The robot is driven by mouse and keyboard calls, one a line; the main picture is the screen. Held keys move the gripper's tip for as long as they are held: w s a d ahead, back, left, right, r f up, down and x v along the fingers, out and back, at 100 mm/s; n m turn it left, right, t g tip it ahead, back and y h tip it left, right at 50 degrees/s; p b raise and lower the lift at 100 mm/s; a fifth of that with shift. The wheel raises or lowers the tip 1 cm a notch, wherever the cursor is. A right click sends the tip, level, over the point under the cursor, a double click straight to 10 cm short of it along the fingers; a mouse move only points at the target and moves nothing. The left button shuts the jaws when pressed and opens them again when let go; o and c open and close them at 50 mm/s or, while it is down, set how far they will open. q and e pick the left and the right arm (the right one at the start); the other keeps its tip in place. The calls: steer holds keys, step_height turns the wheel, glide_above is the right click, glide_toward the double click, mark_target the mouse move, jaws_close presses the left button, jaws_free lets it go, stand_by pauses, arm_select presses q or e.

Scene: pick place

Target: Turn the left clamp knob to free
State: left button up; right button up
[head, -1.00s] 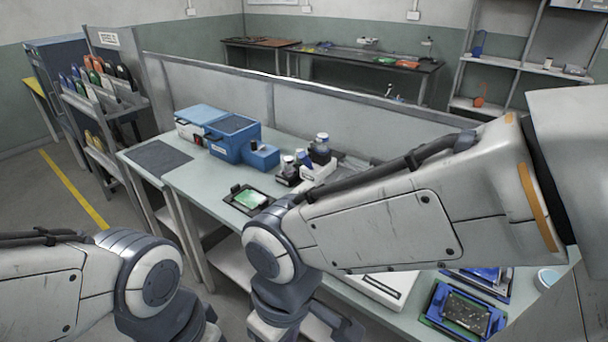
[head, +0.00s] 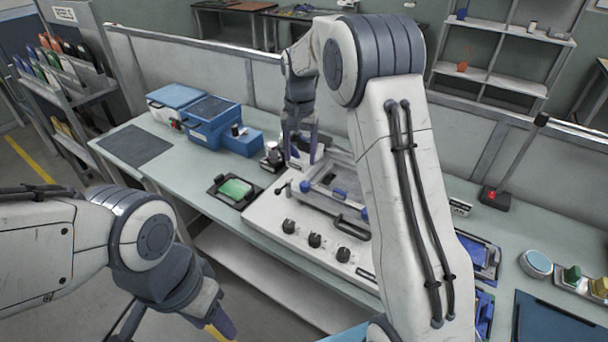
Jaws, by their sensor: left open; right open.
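A white machine (head: 262,215) stands on the bench with a framed tray on top and three black knobs on its front, left (head: 288,226), middle (head: 314,240) and right (head: 343,254). I cannot tell which is the left clamp knob. My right gripper (head: 299,150) points down, open, by the machine's back left corner, apart from the front knobs. My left gripper (head: 222,328) is open, low in front of the bench, partly cut off by the lower frame.
A green board in a black tray (head: 234,190) lies left of the machine. Blue boxes (head: 210,122) stand behind it. My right arm hides the machine's right part.

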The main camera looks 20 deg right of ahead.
mark_target(305, 184)
steer(key=shift+m, duration=0.3)
steer(key=f, duration=0.3)
steer(key=d+f+p, duration=0.1)
steer(key=f, duration=0.6)
steer(key=shift+w+d+f+p, duration=0.3)
steer(key=shift+w+f+p, duration=0.1)
jaws_close()
